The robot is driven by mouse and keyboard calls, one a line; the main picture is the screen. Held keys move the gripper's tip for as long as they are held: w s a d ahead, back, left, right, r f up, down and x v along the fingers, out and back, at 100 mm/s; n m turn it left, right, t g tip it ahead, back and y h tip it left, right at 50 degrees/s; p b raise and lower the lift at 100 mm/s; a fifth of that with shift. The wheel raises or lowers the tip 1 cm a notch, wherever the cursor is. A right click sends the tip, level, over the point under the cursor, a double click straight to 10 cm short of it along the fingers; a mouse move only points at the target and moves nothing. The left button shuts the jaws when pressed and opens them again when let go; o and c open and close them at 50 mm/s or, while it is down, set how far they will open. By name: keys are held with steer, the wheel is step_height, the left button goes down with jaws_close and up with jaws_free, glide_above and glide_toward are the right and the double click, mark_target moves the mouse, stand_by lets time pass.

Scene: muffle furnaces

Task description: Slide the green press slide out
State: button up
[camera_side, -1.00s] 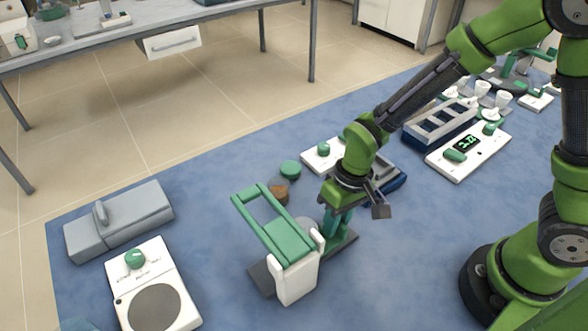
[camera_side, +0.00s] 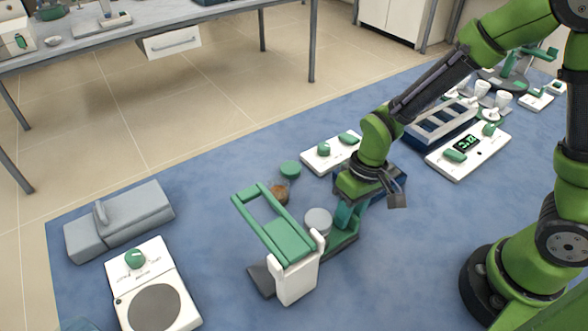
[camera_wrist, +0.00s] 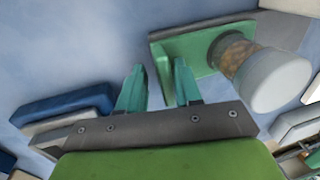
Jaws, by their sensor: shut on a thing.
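The press has a green lever frame (camera_side: 288,243), white uprights (camera_side: 297,281) and a dark base (camera_side: 262,279) on the blue mat. Its green slide (camera_side: 343,238) lies low at the right end of the base. In the wrist view the slide (camera_wrist: 185,54) is a flat green plate. A jar with amber contents and a pale grey lid (camera_side: 318,220) stands on it; the jar also shows in the wrist view (camera_wrist: 270,76). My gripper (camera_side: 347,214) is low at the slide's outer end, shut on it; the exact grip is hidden. In the wrist view the fingers (camera_wrist: 157,84) stand a little apart.
A green-lidded jar (camera_side: 289,172) stands behind the press. A white panel with green knobs (camera_side: 328,153) and a dark blue rack (camera_side: 440,123) lie beyond my gripper. A white hotplate (camera_side: 152,289) is at front left. The mat right of the press is clear.

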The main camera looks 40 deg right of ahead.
steer(key=shift+r, duration=3.35)
steer(key=shift+s, duration=0.15)
steer(key=s+d+r+m+t, duration=0.2)
steer(key=d+r, duration=0.3)
steer(key=r, duration=0.3)
steer(key=s+d+r+m+t, duration=0.2)
steer(key=d+r+t, duration=0.3)
steer(key=r, duration=0.3)
steer(key=shift+s, duration=0.85)
